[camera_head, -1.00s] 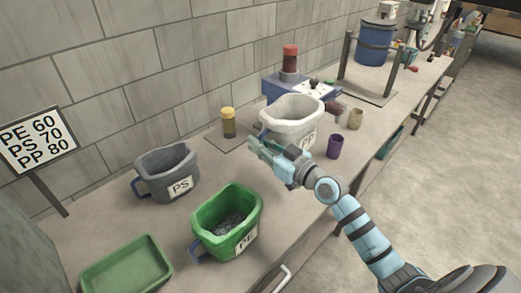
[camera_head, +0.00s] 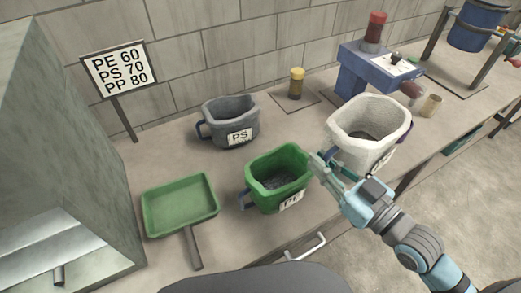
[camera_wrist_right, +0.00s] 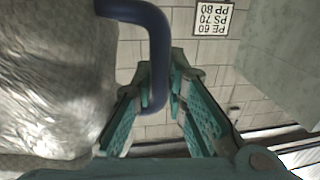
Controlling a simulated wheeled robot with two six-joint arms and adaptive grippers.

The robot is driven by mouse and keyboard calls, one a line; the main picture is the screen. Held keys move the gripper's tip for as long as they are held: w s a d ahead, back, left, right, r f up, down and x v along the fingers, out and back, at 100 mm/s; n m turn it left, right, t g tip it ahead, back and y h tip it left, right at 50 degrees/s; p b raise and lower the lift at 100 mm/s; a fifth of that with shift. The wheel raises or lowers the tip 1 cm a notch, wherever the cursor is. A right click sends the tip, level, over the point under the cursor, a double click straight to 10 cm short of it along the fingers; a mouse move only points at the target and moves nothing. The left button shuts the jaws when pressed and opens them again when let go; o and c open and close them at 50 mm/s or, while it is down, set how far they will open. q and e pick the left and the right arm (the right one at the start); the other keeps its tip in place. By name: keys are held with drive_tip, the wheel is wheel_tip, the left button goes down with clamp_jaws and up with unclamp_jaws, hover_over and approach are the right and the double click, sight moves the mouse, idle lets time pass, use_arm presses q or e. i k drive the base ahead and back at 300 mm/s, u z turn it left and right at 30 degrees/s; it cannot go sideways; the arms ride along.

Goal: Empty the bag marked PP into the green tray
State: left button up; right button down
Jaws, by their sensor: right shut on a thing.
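The white bag marked PP (camera_head: 345,142) is at the right of the head view, upright or nearly so, seemingly raised off the bench. My right gripper (camera_head: 322,168) is at its near left side. In the right wrist view, the bag's dark blue handle (camera_wrist_right: 158,50) runs between my two fingers, and the bag's pale wall (camera_wrist_right: 50,70) fills the left. The fingers are shut on that handle. The green tray (camera_head: 180,207), shallow with a grey handle, lies empty on the bench at the left. My left gripper is not in view.
A green bag marked PE (camera_head: 262,193) with dark contents stands between the tray and the PP bag. A grey bag marked PS (camera_head: 230,130) stands behind it. A sign (camera_head: 120,68) and a grey cabinet (camera_head: 70,130) are at the left.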

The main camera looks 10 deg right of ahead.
sight(169, 207)
drive_tip(key=u, duration=0.4)
drive_tip(key=k, duration=1)
drive_tip(key=u, duration=0.6)
drive_tip(key=i, duration=0.55)
drive_tip(key=u, duration=0.3)
